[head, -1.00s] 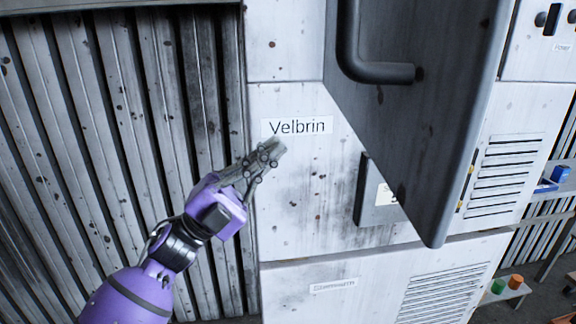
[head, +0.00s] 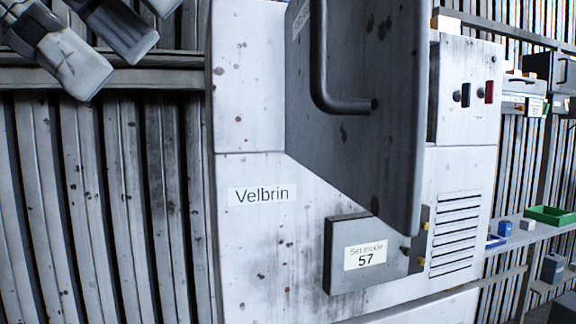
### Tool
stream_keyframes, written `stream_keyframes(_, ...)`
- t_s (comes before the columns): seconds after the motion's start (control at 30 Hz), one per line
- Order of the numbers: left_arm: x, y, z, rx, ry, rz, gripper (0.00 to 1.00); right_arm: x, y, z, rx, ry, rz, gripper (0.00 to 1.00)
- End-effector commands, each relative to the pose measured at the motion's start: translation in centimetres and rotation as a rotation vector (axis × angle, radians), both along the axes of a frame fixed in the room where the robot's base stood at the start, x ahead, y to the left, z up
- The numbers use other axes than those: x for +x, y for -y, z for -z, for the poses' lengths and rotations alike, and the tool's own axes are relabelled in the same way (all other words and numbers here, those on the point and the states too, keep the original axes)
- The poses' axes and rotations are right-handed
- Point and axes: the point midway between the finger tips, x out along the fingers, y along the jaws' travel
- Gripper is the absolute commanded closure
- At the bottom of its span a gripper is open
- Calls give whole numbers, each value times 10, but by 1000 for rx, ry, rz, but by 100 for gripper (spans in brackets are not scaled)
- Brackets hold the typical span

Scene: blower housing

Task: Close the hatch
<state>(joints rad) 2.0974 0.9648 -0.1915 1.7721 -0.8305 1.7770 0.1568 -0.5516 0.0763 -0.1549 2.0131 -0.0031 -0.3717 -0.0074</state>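The hatch (head: 385,130) is a dark grey panel standing open, jutting out from the white housing toward me. A dark bar handle (head: 318,70) is on its visible face, near the top. The opening it belongs to cannot be seen from here. Grey gripper fingers (head: 102,50) show at the top left, close to the camera and well left of the hatch and handle, apart from both. I take them as my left gripper; its spread is unclear as it is cut off by the frame edge. My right gripper is not in view.
Vents (head: 455,235) and a switch panel (head: 470,95) are to the right. Shelves with a green tray (head: 550,215) stand farther right.

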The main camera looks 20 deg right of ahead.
Motion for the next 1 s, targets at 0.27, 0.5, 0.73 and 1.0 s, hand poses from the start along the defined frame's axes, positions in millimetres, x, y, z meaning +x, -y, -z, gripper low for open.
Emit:
stream_keyframes(0.27,-4,7,10,22,42,-13,100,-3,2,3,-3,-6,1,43)
stream_keyframes(0.5,-9,42,45,22,42,-11,100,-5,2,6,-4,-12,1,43)
stream_keyframes(0.73,-15,77,66,20,43,-11,100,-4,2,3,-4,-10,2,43)
stream_keyframes(1.0,-18,103,66,18,43,-14,100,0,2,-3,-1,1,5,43)
